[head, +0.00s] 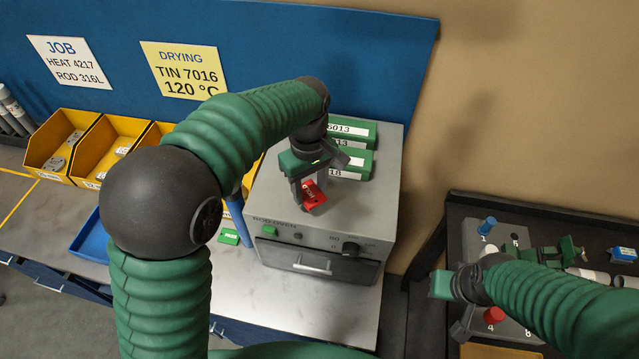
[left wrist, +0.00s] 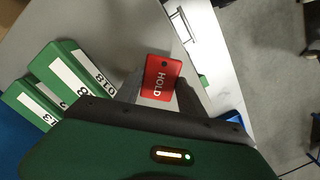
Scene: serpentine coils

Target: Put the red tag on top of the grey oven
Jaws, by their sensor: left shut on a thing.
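The red tag (head: 313,196), marked HOLD, is between the fingertips of my left gripper (head: 309,190), which is shut on it. The tag also shows in the left wrist view (left wrist: 161,78), with a dark finger on either side. The grey oven (head: 272,196) stands on the bench, and the tag is over the front part of its flat top. I cannot tell whether the tag touches the top. My right gripper (head: 441,284) is at the lower right, beside a numbered rack, and its fingers are not clear.
Green labelled boxes (head: 352,133) occupy the back of the oven top. A small green tag (head: 229,237) lies on the bench left of the oven. Yellow bins (head: 96,143) and a blue tray (head: 88,238) are farther left. The numbered rack (head: 472,238) is at right.

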